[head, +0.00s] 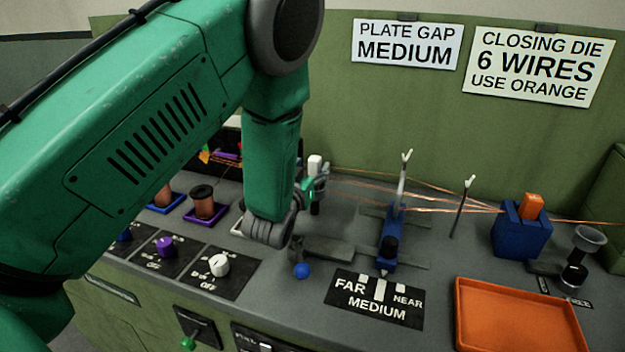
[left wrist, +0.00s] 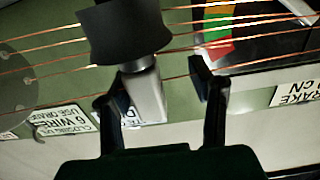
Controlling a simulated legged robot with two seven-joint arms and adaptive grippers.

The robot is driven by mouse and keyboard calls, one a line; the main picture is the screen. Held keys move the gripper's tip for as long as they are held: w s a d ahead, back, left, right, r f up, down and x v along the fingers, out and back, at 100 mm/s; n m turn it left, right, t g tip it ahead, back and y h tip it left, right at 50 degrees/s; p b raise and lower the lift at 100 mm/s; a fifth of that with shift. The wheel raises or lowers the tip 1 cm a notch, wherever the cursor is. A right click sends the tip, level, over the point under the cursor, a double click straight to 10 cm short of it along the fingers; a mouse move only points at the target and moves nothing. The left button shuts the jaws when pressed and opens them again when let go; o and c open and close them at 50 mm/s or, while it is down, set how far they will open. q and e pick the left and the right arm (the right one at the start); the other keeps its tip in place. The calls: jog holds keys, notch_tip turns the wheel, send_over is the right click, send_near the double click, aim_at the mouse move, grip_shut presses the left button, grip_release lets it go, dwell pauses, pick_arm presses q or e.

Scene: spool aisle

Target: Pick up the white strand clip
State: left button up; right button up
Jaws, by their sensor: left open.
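The white strand clip (head: 315,164) stands upright at the copper strands behind my left forearm in the head view, white above and dark below. In the left wrist view, its white body (left wrist: 147,95) and wide black end (left wrist: 122,32) show close up. My left gripper (head: 315,187) is at the clip, partly hidden by its own wrist. In the left wrist view, the open fingers (left wrist: 158,86) lie on either side of the white body, with the left finger nearer. I cannot tell whether that finger touches it. My right gripper is out of view.
Copper strands (head: 440,202) run across to a blue block with an orange insert (head: 532,207). A blue stand (head: 388,250) is right of the gripper. An orange tray (head: 520,318) lies at front right. Knobs (head: 218,265) and spools (head: 205,205) are on the left.

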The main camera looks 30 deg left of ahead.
pick_arm(q)
jog(key=shift+s+d+r, duration=0.1)
jog(key=shift+d+r, duration=0.05)
jog(key=shift+d, duration=0.1)
jog(key=shift+d+r, duration=0.15)
jog(key=shift+d, duration=0.2)
jog(key=shift+c, duration=1.2)
jog(key=shift+d+r, duration=0.1)
jog(key=shift+d, duration=0.5)
grip_shut()
jog(key=shift+a, duration=0.7)
jog(key=shift+a+r, duration=0.1)
jog(key=shift+a, duration=0.05)
jog(key=r, duration=0.6)
jog(key=d+r+p, duration=0.1)
jog(key=r, duration=0.2)
jog(key=shift+r, duration=0.25)
jog(key=shift+a, duration=0.4)
